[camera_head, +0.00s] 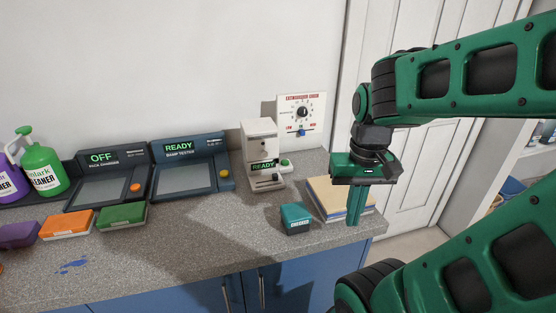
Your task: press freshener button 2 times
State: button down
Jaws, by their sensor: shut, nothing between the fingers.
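A white upright dispenser-like device (259,142), which looks like the freshener, stands at the back of the counter with a lit green READY display. A small green button (285,162) sits on a pale mount at its right side. My gripper (353,221) points down with its green fingers shut and empty. It is to the right of the device and nearer the camera, apart from the button, in front of the stacked books or pads. The device's lettering is too small to read beyond READY.
A teal box (295,218) and a stack of books or pads (325,196) lie right of the device. A dial panel (302,114) is on the wall. Two consoles (107,182) (190,165), spray bottles (41,169) and coloured boxes (122,216) stand left. The front-middle counter is clear.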

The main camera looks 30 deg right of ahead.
jog(key=shift+d, duration=0.15)
notch_tip(320, 180, up, 6)
jog(key=n+t+y, duration=0.1)
jog(key=t+y, duration=0.2)
jog(key=t, duration=0.6)
send_over(288, 162)
jog(key=shift+f, duration=0.1)
jog(key=shift+f, duration=4.4)
